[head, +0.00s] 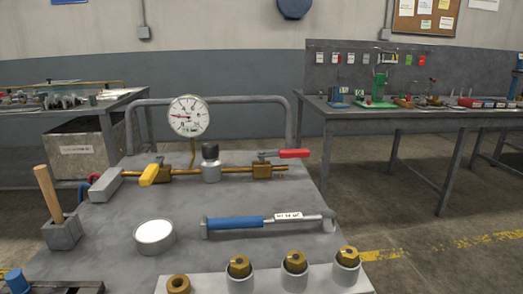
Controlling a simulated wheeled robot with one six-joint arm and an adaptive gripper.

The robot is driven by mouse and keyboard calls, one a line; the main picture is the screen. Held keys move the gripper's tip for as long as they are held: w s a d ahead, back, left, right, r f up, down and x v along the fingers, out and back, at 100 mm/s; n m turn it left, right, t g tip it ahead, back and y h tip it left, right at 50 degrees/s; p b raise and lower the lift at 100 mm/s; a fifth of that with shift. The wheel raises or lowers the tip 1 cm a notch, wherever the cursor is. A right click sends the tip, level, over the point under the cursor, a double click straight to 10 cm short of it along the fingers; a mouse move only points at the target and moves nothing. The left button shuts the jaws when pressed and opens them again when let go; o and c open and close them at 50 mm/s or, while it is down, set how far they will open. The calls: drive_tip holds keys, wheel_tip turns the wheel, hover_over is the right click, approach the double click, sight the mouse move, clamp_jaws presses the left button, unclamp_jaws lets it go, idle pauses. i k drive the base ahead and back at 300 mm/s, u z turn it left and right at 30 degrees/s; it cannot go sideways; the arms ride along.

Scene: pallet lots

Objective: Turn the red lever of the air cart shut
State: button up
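The air cart (190,215) stands in front of me with a grey top. Its red lever (294,153) sits on a brass valve (262,171) at the right end of a brass pipe (235,171). The lever points right, roughly in line with the pipe. A yellow lever (150,174) on the left valve points toward me, across the pipe. A round white gauge (189,116) rises from the pipe between the valves. My gripper is not in view.
A workbench (440,115) stands behind right, another table (65,105) behind left. A handle rail (235,99) runs behind the gauge.

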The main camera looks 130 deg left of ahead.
sight(289, 154)
drive_tip(key=z, duration=5.85)
drive_tip(key=k, duration=0.85)
drive_tip(key=z, duration=1.75)
